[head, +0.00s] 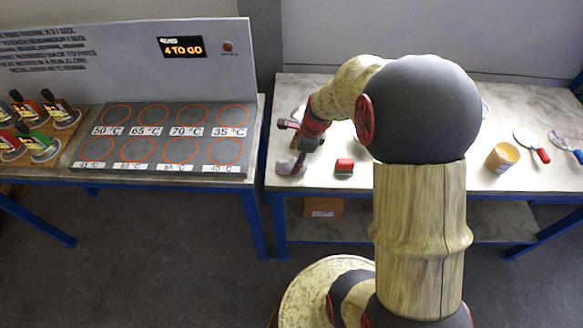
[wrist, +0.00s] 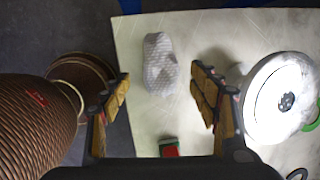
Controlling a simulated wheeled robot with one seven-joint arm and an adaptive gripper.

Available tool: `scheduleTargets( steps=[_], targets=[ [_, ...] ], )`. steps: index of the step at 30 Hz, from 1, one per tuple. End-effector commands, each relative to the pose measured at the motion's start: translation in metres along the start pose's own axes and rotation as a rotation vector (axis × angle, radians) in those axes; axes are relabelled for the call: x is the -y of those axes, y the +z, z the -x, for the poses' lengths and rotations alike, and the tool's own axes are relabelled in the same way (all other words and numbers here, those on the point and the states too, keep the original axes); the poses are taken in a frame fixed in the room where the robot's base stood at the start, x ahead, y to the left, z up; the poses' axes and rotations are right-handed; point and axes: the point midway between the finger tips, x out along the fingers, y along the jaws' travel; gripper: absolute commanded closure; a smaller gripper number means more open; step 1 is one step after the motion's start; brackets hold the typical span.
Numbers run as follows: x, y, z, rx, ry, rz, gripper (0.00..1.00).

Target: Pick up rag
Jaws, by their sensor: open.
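The rag (wrist: 160,65) is a pale grey-white checked cloth, lying bunched on the light worktop in the wrist view. In the head view a greyish lump (head: 290,168) near the table's front left corner seems to be the same rag. My gripper (wrist: 160,82) is open, with one finger to either side of the rag's near end in the picture. Nothing is held between the fingers. In the head view my gripper (head: 293,138) points down above the left end of the right table, partly hidden by my wrist.
A white round flanged vessel (wrist: 270,97) stands beside the right finger. A yellow-brown cup (head: 502,157) and a red-handled tool (head: 533,146) lie farther right.

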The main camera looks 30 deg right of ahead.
Motion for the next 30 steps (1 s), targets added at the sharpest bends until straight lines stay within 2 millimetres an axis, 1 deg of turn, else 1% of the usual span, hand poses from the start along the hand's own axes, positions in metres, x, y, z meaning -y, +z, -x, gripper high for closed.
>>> scheduleTargets(
  steps=[1,4,7,9,16,30],
  targets=[
    [0.000,0.000,-0.009,0.000,0.002,0.001,0.39],
    [0.000,0.001,-0.026,0.000,0.005,0.002,0.39],
    [0.000,0.001,-0.038,-0.001,0.004,0.001,0.39],
    [0.001,0.001,-0.043,-0.001,0.002,0.001,0.39],
    [0.001,0.002,-0.042,-0.001,0.001,0.001,0.39],
    [0.001,0.002,-0.042,-0.001,0.002,0.001,0.66]
  ],
)
